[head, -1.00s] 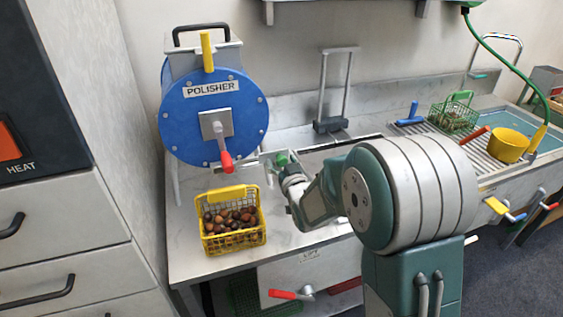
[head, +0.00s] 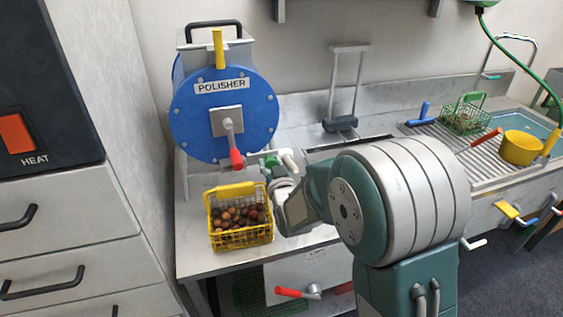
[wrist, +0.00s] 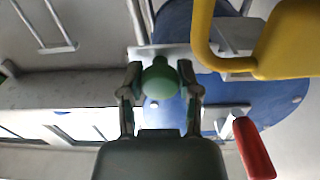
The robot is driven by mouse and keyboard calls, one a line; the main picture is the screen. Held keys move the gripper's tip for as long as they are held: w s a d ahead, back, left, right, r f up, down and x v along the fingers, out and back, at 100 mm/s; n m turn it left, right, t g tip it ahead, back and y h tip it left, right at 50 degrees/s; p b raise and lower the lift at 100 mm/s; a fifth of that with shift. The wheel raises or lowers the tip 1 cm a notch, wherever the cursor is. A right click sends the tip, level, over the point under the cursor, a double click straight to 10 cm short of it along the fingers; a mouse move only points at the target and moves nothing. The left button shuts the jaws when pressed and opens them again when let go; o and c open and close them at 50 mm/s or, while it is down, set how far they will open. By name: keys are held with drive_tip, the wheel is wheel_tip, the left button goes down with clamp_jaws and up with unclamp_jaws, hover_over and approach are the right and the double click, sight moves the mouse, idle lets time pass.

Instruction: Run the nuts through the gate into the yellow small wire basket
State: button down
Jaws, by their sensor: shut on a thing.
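The blue polisher (head: 205,135) stands on the counter with a red-handled crank (head: 236,158) on its front. The yellow small wire basket (head: 242,235) stands upright on the counter below it, with several brown nuts (head: 238,215) inside. My gripper (head: 271,163) is at the polisher's lower right, just above and behind the basket. In the wrist view, my gripper (wrist: 160,85) is shut on a green knob (wrist: 160,78) at a grey bar in front of the blue drum. A yellow handle (wrist: 285,45) is close at the upper right there. The gate opening is hidden.
A green wire basket (head: 464,117) and a yellow pan (head: 520,148) stand by the sink at the right. A grey upright frame (head: 346,90) stands behind my arm. The drawer cabinet (head: 70,240) closes off the left. The counter before the basket is narrow.

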drive_tip(key=shift+a, duration=0.1)
drive_tip(key=c, duration=0.5)
unclamp_jaws()
drive_tip(key=shift+c, duration=0.2)
drive_tip(key=shift+o, duration=1.3)
drive_tip(key=shift+a, duration=0.3)
drive_tip(key=shift+s+d, duration=0.2)
drive_tip(key=v, duration=1.1)
drive_tip(key=shift+s, duration=0.3)
